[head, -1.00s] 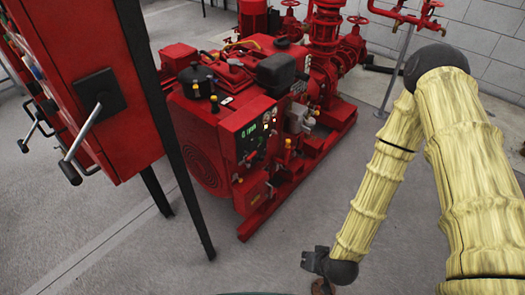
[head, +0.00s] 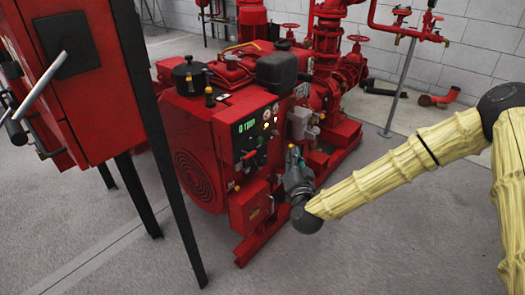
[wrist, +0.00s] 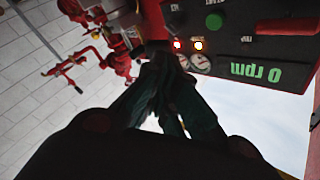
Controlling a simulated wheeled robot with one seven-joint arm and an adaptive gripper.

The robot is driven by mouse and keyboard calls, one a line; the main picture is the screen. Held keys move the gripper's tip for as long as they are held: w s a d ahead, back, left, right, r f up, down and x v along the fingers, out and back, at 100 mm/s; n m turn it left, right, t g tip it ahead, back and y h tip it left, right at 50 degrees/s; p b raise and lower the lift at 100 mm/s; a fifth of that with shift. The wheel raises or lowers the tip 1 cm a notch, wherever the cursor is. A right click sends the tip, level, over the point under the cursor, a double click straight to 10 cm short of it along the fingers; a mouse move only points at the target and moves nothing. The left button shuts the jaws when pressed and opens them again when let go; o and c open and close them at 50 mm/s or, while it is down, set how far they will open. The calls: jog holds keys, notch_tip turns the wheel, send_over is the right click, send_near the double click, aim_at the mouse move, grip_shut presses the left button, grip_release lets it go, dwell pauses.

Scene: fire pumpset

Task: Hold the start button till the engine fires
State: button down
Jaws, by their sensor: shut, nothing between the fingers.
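The red engine's black control panel (head: 256,135) faces me in the head view, with a green display reading 0 rpm. In the wrist view the panel (wrist: 265,50) appears upside down, with the 0 rpm display (wrist: 257,73), a round green button (wrist: 214,22), two lit lamps (wrist: 188,45) and small gauges (wrist: 192,63). I cannot read a label that confirms the green button as the start button. My gripper (head: 293,156) is shut and empty, at the panel's right side in the head view. In the wrist view its fingertips (wrist: 160,52) appear beside the gauges, apart from the green button.
A red cabinet (head: 85,85) with lever handles and dark legs stands at the left. Red pipes and valves (head: 330,60) rise behind the engine. A red box (head: 250,205) juts out below the panel. The grey floor at front right (head: 400,240) is clear.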

aim_at(261, 140)
jog(key=shift+w+d+r, duration=0.15)
jog(key=shift+w+r, duration=0.05)
jog(key=shift+r, duration=0.1)
jog(key=w+a+b, duration=0.1)
jog(key=w+a, duration=0.4)
jog(key=a, duration=0.2)
dwell(0.6)
jog(key=shift+w+a, duration=0.2)
dwell(1.3)
jog(key=shift+w+a, duration=0.15)
jog(key=shift+a, duration=0.1)
jog(key=shift+w+a, duration=0.25)
jog(key=shift+a, duration=0.1)
dwell(3.5)
jog(key=shift+d, duration=0.1)
jog(key=shift+s+d+p, duration=0.3)
jog(key=shift+s+d, duration=0.2)
jog(key=shift+d, duration=0.1)
